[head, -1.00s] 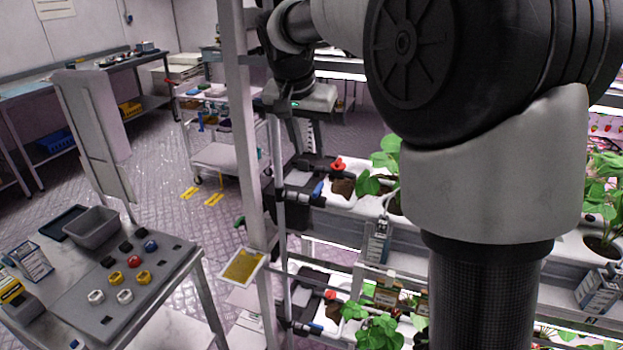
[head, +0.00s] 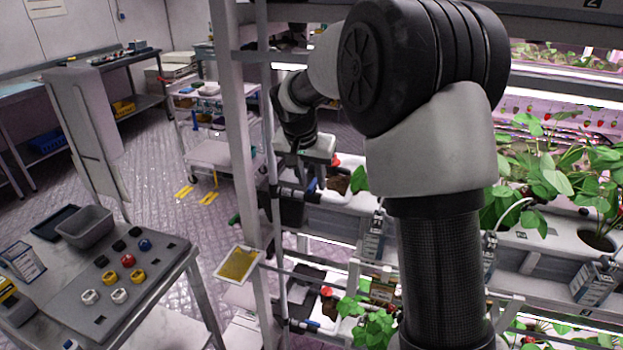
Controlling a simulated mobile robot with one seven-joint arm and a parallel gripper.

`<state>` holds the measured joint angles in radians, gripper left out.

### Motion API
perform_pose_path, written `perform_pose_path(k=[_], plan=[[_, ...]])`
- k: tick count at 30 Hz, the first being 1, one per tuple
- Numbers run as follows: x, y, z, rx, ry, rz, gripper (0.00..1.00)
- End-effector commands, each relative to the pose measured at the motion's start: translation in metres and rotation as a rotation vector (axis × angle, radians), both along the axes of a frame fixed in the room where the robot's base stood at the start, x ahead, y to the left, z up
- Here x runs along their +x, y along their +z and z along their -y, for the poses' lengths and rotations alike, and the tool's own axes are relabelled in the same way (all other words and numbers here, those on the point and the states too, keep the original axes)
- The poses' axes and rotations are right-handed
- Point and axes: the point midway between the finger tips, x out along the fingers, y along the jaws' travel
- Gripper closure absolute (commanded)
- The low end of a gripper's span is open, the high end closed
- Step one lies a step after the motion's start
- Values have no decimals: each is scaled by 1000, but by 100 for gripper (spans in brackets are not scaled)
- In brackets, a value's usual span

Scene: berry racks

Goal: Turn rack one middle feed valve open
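The rack (head: 238,150) stands in the middle of the head view, with planted shelves to its right. On its middle visible tier, a blue handle (head: 312,185) sits on the dark pipe fittings, with a red knob (head: 336,160) just above and right. I cannot tell for sure which of these is the feed valve handle or how it is turned. My gripper (head: 308,162) is at this tier's left end, close above the blue handle. Its fingers are mostly hidden or too small, so opening and contact cannot be told.
A lower tier has a similar red knob (head: 327,292) and blue handle (head: 313,323). A yellow card (head: 238,265) hangs by the post. Left, a table (head: 185,290) holds a grey bin (head: 85,227) and several coloured knobs. A white cart (head: 215,160) stands behind; floor between is clear.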

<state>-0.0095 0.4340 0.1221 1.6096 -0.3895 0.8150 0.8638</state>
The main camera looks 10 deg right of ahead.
Motion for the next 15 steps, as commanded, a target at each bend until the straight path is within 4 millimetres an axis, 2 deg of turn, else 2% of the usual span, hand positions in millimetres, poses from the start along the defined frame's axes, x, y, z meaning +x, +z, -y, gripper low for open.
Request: perform_pose_path(k=[2, 3, 8, 15], plan=[[0, 0, 0, 0, 0, 0, 70], [0, 0, 0, 0, 0, 0, 74], [0, 0, 0, 0, 0, 0, 100], [0, 1, 0, 0, 6, 0, 100]])
